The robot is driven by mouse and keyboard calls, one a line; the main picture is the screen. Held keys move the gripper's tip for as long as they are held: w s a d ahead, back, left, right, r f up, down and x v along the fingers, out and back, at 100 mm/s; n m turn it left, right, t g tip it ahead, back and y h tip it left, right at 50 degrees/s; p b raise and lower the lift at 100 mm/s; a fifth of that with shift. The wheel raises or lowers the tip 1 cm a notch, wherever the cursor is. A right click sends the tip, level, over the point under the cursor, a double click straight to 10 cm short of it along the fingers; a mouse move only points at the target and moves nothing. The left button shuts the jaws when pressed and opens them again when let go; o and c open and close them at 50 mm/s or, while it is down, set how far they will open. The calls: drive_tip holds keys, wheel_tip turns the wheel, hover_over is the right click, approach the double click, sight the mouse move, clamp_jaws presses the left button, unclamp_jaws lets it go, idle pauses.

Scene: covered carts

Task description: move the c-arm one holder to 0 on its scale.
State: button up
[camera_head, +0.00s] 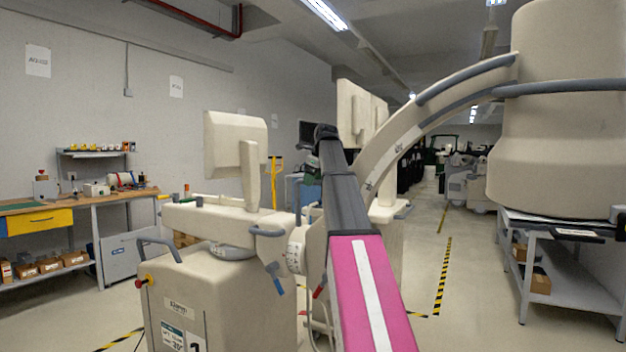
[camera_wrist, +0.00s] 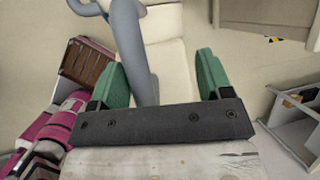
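C-arm one is the beige cart (camera_head: 205,285) marked "1" at the lower left in the head view. Its curved beige C (camera_head: 395,135), with grey rails, rises to the large drum-shaped head (camera_head: 560,130) at the right. A round joint with scale-like marks (camera_head: 296,252) shows at the cart's front; its reading is too small to tell. My arm covers part of the holder. My gripper (camera_wrist: 162,75) shows in the wrist view with its green fingers wide apart. A grey curved tube (camera_wrist: 132,45) and a beige part (camera_wrist: 172,65) show between them; I cannot tell whether they touch.
A blue-tipped lever (camera_head: 275,278) and grey handle (camera_head: 158,247) stick out from the cart. A workbench (camera_head: 125,195) stands along the left wall. A grey shelf table (camera_head: 565,280) stands at the right. The floor aisle with striped tape (camera_head: 443,275) is clear.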

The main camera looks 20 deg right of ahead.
drive_tip(key=shift+w+d, duration=0.15)
drive_tip(key=shift+d, duration=0.05)
drive_tip(key=shift+c, duration=0.2)
drive_tip(key=shift+r, duration=0.15)
drive_tip(key=v, duration=1)
drive_tip(key=shift+s+r, duration=0.2)
drive_tip(key=shift+r, duration=0.05)
idle(0.4)
idle(0.7)
